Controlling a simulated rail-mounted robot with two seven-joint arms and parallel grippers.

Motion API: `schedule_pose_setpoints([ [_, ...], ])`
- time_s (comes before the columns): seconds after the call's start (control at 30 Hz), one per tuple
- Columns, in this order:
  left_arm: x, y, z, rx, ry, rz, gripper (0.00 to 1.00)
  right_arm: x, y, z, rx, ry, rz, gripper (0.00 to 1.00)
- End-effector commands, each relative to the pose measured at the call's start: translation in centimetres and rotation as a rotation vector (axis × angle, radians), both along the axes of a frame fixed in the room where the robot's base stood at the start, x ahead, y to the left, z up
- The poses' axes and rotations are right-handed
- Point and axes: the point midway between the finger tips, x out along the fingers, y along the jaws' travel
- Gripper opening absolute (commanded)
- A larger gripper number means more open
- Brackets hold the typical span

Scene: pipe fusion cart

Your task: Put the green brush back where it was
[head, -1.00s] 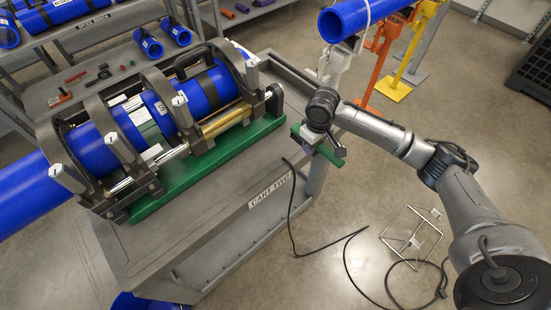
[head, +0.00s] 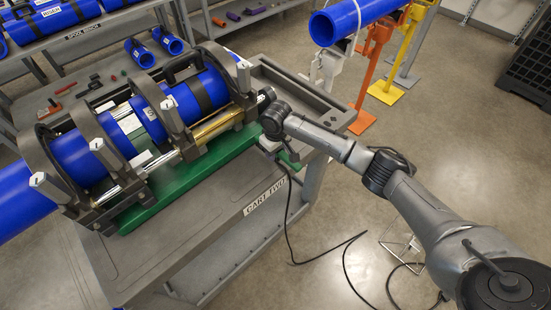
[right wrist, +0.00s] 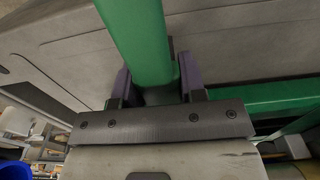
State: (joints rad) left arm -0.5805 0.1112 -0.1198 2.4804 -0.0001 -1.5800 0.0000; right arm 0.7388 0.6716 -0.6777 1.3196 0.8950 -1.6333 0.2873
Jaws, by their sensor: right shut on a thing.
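My right gripper (right wrist: 156,88) is shut on the green brush (right wrist: 138,38), which stands out between its dark fingers in the right wrist view. In the head view the arm's end hides most of the gripper; a small green part of the brush (head: 291,164) shows below the wrist, close to the near right edge of the cart. I cannot tell in either view whether the brush touches the cart top. My left gripper is not in view.
The cart (head: 190,236) carries a clamp machine on a green base (head: 190,181) holding a blue pipe (head: 78,157), close left of my right wrist. A rimmed tray (head: 318,98) is at the cart's far right. A black cable (head: 329,252) lies on the floor.

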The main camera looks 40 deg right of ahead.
Motion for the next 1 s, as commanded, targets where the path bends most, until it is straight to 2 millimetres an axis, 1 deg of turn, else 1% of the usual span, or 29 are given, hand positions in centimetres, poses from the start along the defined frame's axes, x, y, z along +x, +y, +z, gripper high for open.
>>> schedule_pose_setpoints([
  [0.33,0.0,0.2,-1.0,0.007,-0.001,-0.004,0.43,-0.1,0.0,-3.7,-0.001,0.000,0.001,0.03],
  [0.77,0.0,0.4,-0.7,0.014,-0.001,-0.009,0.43,-0.1,0.0,-4.2,-0.001,0.000,0.000,0.03],
  [0.8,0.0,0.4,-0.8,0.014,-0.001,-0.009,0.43,-0.1,0.0,-4.2,-0.001,0.000,0.000,0.40],
  [1.0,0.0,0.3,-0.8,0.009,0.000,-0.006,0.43,-0.1,0.0,-4.2,-0.001,0.000,0.000,0.59],
])
